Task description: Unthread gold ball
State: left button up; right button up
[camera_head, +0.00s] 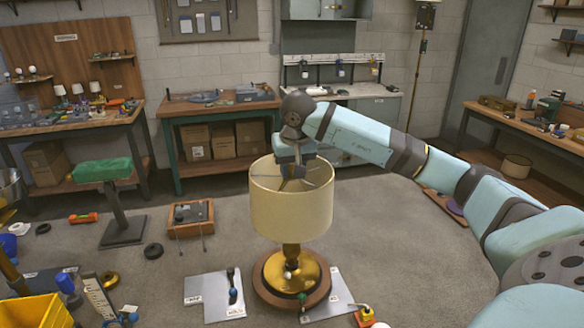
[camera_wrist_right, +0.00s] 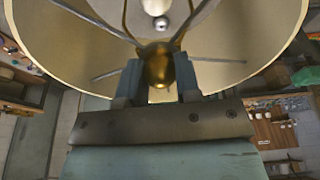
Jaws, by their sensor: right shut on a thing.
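A lamp with a cream drum shade (camera_head: 290,205) stands upright on a gold and wooden round base (camera_head: 292,276) in the head view. My right gripper (camera_head: 293,172) reaches down into the open top of the shade. In the right wrist view, the gold ball (camera_wrist_right: 158,68) sits between the two fingers of my right gripper (camera_wrist_right: 158,80), which is shut on it. Metal spokes (camera_wrist_right: 105,20) of the shade spread out around the ball. The ball is hidden in the head view, and I cannot tell whether it is still on its thread. My left gripper is not in view.
Flat grey plates (camera_head: 212,295) lie on the floor beside the lamp base. A green-topped stool (camera_head: 103,170) and a wooden tray (camera_head: 191,215) stand to the left. A yellow bin (camera_head: 35,312) is at the lower left. Workbenches line the walls.

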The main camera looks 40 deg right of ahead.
jog(key=n+y+b, duration=0.1)
jog(key=n, duration=0.3)
jog(key=shift+d+t, duration=0.1)
jog(key=shift+t, duration=0.2)
jog(key=n, duration=0.2)
jog(key=shift+n+y, duration=0.3)
jog(key=shift+y, duration=0.1)
jog(key=shift+r+n+y, duration=0.1)
jog(key=shift+n+y, duration=0.2)
jog(key=shift+n, duration=1.1)
jog(key=o, duration=0.9)
jog(key=shift+b, duration=0.3)
